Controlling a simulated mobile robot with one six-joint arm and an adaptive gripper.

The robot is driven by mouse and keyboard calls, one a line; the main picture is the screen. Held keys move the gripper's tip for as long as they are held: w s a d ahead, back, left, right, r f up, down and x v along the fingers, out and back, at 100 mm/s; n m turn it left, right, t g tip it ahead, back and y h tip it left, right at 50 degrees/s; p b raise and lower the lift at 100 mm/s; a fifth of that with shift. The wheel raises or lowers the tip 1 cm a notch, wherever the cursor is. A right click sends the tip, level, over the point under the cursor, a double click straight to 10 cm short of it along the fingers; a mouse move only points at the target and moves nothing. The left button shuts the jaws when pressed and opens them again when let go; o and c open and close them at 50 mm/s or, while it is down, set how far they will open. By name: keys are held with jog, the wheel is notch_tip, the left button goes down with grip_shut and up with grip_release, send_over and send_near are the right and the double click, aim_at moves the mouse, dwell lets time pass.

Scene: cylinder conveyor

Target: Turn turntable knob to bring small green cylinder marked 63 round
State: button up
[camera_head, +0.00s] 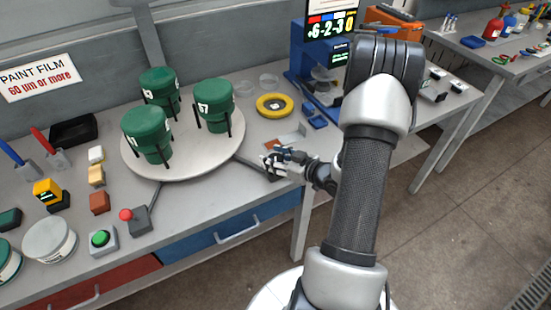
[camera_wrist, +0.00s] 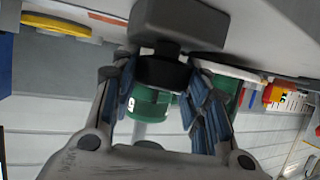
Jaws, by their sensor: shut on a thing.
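The round pale turntable (camera_head: 190,172) carries three green cylinders in dark stands. The right cylinder (camera_head: 213,93) reads about 57. The front-left cylinder (camera_head: 150,122) and the back cylinder (camera_head: 158,79) show only partly readable labels, so I cannot tell which is 63. A grey bar runs from the turntable's right side toward my gripper (camera_head: 272,161). In the wrist view my gripper (camera_wrist: 165,95) is shut on a dark knob (camera_wrist: 165,72) below a grey block. Behind the knob a green cylinder (camera_wrist: 150,106) shows a partly hidden label.
A yellow ring (camera_head: 274,105) and a blue machine (camera_head: 308,65) with a display stand behind my gripper. A red-topped lever box (camera_head: 138,217) and a green button box (camera_head: 102,240) stand at the front left. Blue drawer (camera_head: 225,229) lies under the bench edge.

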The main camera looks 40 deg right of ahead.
jog(key=shift+m+h, duration=0.3)
jog(key=shift+h, duration=0.1)
jog(key=o, duration=1)
jog(key=shift+s, duration=0.1)
jog(key=v, duration=1.2)
